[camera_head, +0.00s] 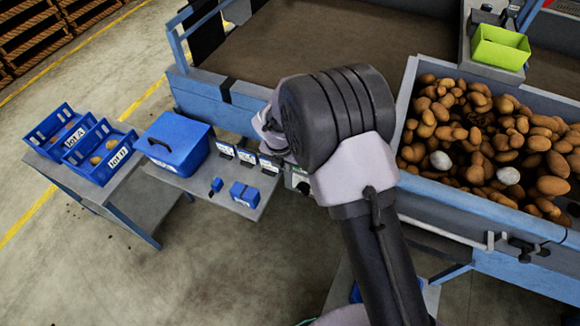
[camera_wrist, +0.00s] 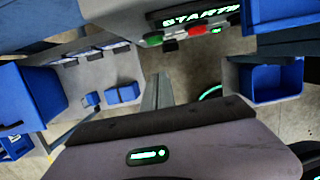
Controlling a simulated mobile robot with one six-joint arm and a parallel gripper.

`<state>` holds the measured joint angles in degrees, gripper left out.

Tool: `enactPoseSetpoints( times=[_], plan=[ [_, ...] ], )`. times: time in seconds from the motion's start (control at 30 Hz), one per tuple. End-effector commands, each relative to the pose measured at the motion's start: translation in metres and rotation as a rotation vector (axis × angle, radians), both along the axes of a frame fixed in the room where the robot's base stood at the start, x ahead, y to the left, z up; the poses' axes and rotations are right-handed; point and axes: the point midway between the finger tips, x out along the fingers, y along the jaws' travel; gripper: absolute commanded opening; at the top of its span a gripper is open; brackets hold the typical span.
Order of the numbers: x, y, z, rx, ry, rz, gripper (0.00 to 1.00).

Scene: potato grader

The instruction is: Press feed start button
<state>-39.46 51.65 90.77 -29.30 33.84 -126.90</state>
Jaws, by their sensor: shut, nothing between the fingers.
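Under the word are a green button (camera_wrist: 153,41), a red button (camera_wrist: 195,31) and a small green light (camera_wrist: 216,31). Which button starts the feed I cannot read. My gripper (camera_wrist: 160,80) shows as narrow grey fingers, shut and empty, below the panel in the picture and apart from the buttons. In the head view my arm hides the fingers and most of the panel; a small part of it (camera_head: 300,183) shows beside my wrist.
A side table (camera_head: 235,182) holds a blue lidded box (camera_head: 172,143), small blue items and little cards. Blue lot crates (camera_head: 105,153) stand at left. A potato-filled bin (camera_head: 408,95) is at right, with a green tray (camera_head: 500,46) behind. A blue bin (camera_wrist: 278,78) shows in the wrist view.

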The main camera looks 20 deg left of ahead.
Motion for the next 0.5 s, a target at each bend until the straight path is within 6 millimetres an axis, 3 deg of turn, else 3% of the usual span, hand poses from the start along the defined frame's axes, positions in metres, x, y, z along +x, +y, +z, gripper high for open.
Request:
enactPoseSetpoints(
  times=[0.17, 0.5],
  plan=[
    [-0.006, 0.001, 0.022, -0.001, 0.001, 0.000, 0.00],
    [-0.007, 0.001, 0.023, -0.002, 0.003, 0.000, 0.00]
  ],
)
